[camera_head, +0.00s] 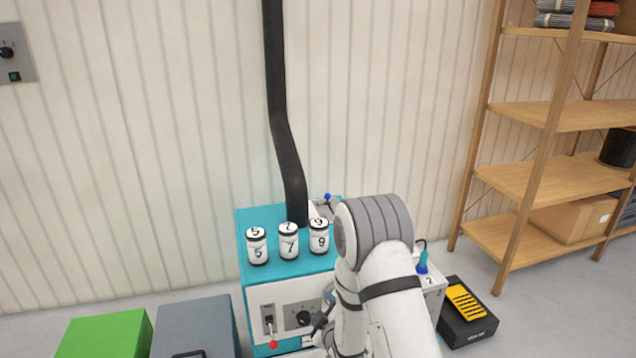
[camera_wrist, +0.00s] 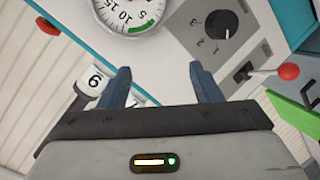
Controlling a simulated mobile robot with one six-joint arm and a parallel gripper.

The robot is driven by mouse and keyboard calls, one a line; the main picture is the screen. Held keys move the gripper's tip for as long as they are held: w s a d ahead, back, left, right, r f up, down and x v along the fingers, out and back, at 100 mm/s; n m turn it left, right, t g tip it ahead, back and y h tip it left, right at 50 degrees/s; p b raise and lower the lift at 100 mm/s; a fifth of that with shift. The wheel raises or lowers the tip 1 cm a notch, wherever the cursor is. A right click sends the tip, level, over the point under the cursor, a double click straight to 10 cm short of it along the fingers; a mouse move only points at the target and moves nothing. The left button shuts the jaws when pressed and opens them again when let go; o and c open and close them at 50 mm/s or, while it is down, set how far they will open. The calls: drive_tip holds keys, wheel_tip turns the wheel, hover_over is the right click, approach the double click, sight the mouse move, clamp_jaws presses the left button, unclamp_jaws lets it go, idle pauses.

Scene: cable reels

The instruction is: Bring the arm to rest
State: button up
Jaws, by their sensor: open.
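My arm (camera_head: 375,225) rises at the right of the teal and white machine and hides part of its front. My gripper (camera_wrist: 160,88) is open in the wrist view, its two dark blue fingers apart with nothing between them. In the head view only a dark part of my gripper (camera_head: 320,320) shows, in front of the machine's panel. The wrist view faces that panel, with a round gauge (camera_wrist: 127,10), a black dial (camera_wrist: 221,24) and a red-knobbed lever (camera_wrist: 287,72).
Three white numbered canisters (camera_head: 288,243) stand on the teal machine top (camera_head: 262,218) beside a black hose (camera_head: 285,130). A green box (camera_head: 105,335) and a grey box (camera_head: 195,325) are at lower left. A wooden shelf (camera_head: 545,115) stands right, a black case (camera_head: 465,312) on the floor.

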drive_tip(key=s+d+r+m+g+h+p, duration=0.1)
drive_tip(key=s+d+r+m+g+p, duration=0.15)
drive_tip(key=r, duration=0.55)
drive_tip(key=s+d+r+m+g+h+p, duration=0.1)
drive_tip(key=s+d+r+m+p, duration=0.2)
drive_tip(key=r, duration=0.6)
drive_tip(key=s+d+r+m+g+h+p, duration=0.1)
drive_tip(key=s+d+r+g+p, duration=0.2)
drive_tip(key=r, duration=0.5)
drive_tip(key=s+d+r+m+g+p, duration=0.2)
drive_tip(key=s+r+m+p, duration=0.1)
drive_tip(key=s+r, duration=0.5)
drive_tip(key=s+d+r+m+g+p, duration=0.3)
drive_tip(key=s+r+p, duration=0.2)
drive_tip(key=s, duration=0.9)
wheel_tip(320, 180, up, 3)
drive_tip(key=shift+s+r+h, duration=0.2)
drive_tip(key=shift+s+h, duration=0.1)
drive_tip(key=shift+m, duration=0.25)
